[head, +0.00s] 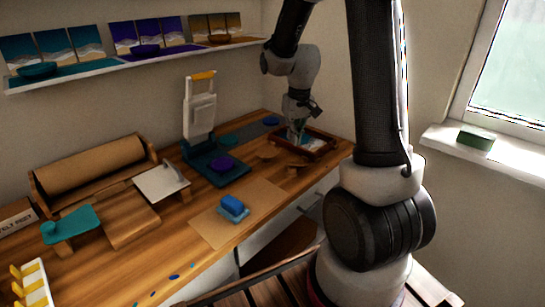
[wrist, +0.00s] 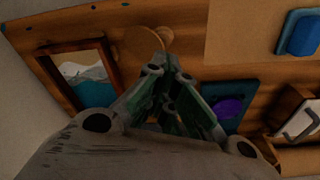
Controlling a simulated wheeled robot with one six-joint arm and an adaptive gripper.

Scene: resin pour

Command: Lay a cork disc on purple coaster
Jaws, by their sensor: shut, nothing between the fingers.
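The purple coaster (head: 222,163) lies on the dark teal base of the press, left of my gripper in the head view. It also shows in the wrist view (wrist: 229,109), partly behind a finger. A round tan disc, seemingly cork (head: 267,154), lies on the bench between the press and the framed tray. The wrist view shows a round tan shape (wrist: 134,44) beside the tray, partly hidden by my fingers; I cannot tell whether it is the same disc. My gripper (head: 296,138) is shut and empty, over or beside the tray and apart from the coaster.
The wooden tray (head: 322,151) holds a wave picture. The press handle (head: 203,76) stands upright behind the coaster. A blue block (head: 234,205) sits on the tan mat (head: 258,213) at the front. A small wooden piece (head: 299,166) lies near the front edge.

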